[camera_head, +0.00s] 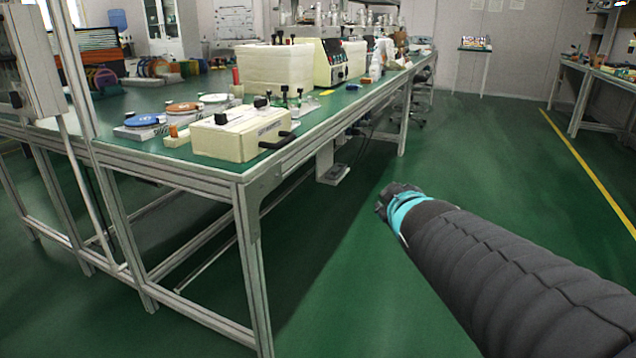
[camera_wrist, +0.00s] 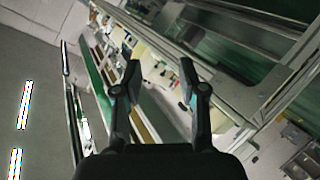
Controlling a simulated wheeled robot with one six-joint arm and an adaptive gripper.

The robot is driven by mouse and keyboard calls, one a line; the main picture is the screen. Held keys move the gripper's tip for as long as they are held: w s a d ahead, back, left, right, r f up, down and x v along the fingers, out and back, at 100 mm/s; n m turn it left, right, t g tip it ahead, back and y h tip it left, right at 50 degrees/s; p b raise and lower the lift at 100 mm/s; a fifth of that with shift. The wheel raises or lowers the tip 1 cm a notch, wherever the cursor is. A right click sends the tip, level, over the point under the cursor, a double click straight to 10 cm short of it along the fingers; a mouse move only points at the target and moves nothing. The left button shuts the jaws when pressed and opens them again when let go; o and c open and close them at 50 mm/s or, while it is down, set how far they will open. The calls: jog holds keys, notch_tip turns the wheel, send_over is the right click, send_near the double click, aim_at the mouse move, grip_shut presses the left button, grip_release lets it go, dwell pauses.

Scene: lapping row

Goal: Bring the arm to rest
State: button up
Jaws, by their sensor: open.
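My arm reaches in from the lower right of the head view, over the green floor and to the right of the workbench. Its dark sleeved link ends in a turquoise band and a dark end part; the fingers cannot be made out there. In the wrist view my gripper (camera_wrist: 160,85) shows with its two dark fingers apart and nothing between them. The wrist picture is tilted, with bench frames and ceiling lights behind the fingers.
A long green-topped workbench (camera_head: 185,176) with metal legs stands at the left. It carries a cream box (camera_head: 240,135), coloured discs (camera_head: 184,107) and a machine (camera_head: 322,60). Another bench (camera_head: 605,75) stands at the far right. Green floor (camera_head: 510,150) lies open between them.

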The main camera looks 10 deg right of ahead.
jog(key=s+f+m+g, duration=0.5)
jog(key=s+f, duration=0.3)
jog(key=s+a+m+g+y+p, duration=0.1)
jog(key=s+a+p, duration=0.3)
jog(key=s+a, duration=0.5)
jog(key=s+g+y, duration=0.1)
jog(key=s, duration=0.1)
jog(key=shift+s+r+g+y, duration=0.2)
jog(key=shift+s+g+y, duration=0.2)
jog(key=shift+a, duration=0.1)
